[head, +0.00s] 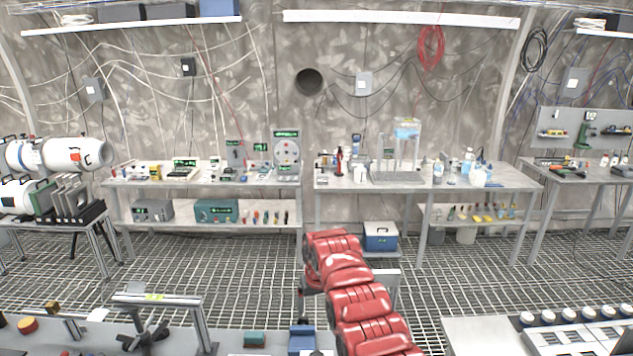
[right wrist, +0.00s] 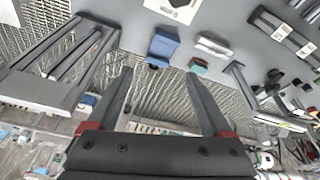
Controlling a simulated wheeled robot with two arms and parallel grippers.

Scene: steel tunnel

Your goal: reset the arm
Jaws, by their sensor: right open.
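My right arm (head: 360,295) is red and reaches up from the bottom of the head view, over the front worktop's edge and the grating floor. Its gripper is mostly hidden behind the arm links there. In the right wrist view my right gripper (right wrist: 160,74) has its two dark fingers spread wide, with nothing between them. My left gripper is not in view.
In the head view the blue object (head: 302,338) and the green block (head: 255,338) lie near the arm. A metal frame (head: 160,300) stands left. A white panel with several round jars (head: 565,316) is at right.

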